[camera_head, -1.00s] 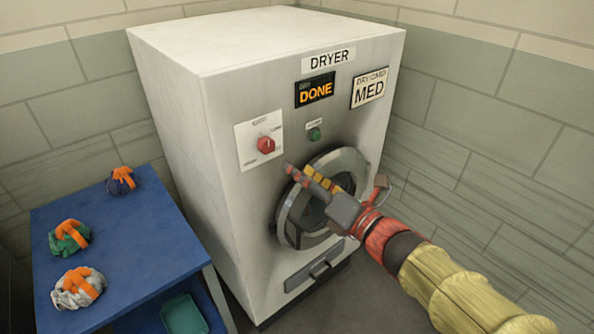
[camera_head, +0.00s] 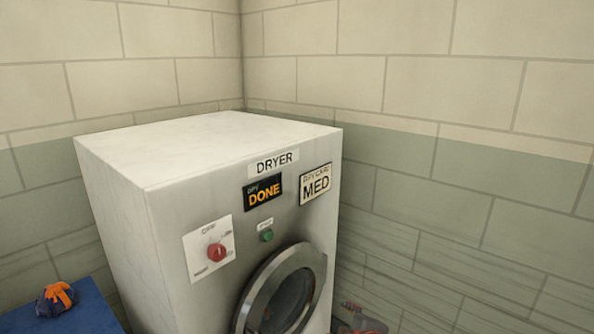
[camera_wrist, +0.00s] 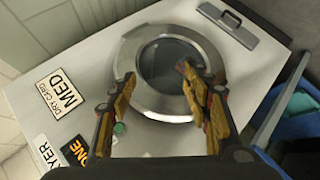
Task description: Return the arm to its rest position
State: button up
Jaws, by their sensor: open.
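My gripper (camera_wrist: 152,92) shows in the wrist view with its two yellow-and-dark fingers spread apart and nothing between them. It is in front of the dryer's round door (camera_wrist: 170,72), which is closed in its metal ring. In the head view only a small part of my arm shows at the bottom edge, right of the door (camera_head: 283,295); the fingers are out of that view. The white dryer (camera_head: 210,145) carries a display (camera_head: 262,193) reading DONE, a red knob (camera_head: 216,252) and a green button (camera_head: 266,235).
A blue table (camera_head: 75,315) stands left of the dryer with a dark bundle tied in orange (camera_head: 57,297) on it. Tiled walls (camera_head: 450,200) close in behind and to the right. A MED card (camera_head: 315,185) is on the dryer front. A drawer handle (camera_wrist: 228,24) shows in the wrist view.

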jog(key=s+d+r+m+g+h+p, duration=0.1)
jog(key=s+d+m+g, duration=0.25)
jog(key=s+m, duration=0.35)
jog(key=s+d+r+m+g+h+p, duration=0.15)
jog(key=s+d+m, duration=0.3)
jog(key=s, duration=0.55)
jog(key=s+r+m+p, duration=0.3)
jog(key=s+r, duration=0.1)
jog(key=r, duration=0.3)
jog(key=shift+s+d+y+p, duration=0.3)
jog(key=shift+s+y, duration=0.1)
jog(key=shift+y, duration=0.05)
